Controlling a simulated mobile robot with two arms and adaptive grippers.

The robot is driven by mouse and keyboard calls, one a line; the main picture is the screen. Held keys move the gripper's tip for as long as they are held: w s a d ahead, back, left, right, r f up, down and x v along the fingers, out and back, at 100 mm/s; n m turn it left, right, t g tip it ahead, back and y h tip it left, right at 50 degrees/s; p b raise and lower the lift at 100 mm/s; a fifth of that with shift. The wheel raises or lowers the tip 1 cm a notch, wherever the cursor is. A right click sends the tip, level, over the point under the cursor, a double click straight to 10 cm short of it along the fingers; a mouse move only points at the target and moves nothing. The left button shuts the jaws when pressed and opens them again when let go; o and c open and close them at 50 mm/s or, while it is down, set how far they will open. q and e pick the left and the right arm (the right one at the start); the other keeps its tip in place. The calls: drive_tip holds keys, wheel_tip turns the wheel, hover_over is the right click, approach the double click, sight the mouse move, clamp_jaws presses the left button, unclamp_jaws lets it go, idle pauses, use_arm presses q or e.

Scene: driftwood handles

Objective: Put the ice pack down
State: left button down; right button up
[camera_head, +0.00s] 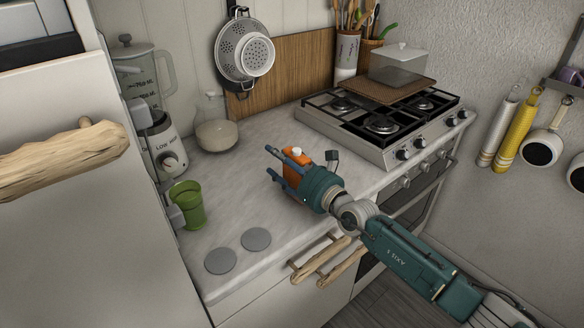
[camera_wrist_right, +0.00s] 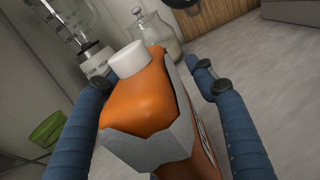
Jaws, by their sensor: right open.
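The ice pack (camera_head: 294,160) is an orange pouch-like thing with a white cap, over the worktop between the fingers of my right gripper (camera_head: 278,167). In the right wrist view the orange ice pack (camera_wrist_right: 150,95) fills the middle, with its white cap at the top and a grey band across it. The blue fingers of my right gripper (camera_wrist_right: 153,86) stand apart on both sides of it, and the gripper is open. The bottom of the ice pack is hidden, so I cannot tell whether it touches the worktop. My left gripper is not in view.
The grey worktop (camera_head: 225,180) has free room around the gripper. A green cup (camera_head: 188,205), a blender (camera_head: 160,135) and a glass jar (camera_head: 216,130) stand at the left and back. The gas stove (camera_head: 385,125) is at the right. Driftwood handles (camera_head: 322,262) stick out below the front edge.

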sight(296, 174)
drive_tip(key=v, duration=1.1)
drive_tip(key=shift+s+d, duration=0.3)
drive_tip(key=shift+s, duration=0.1)
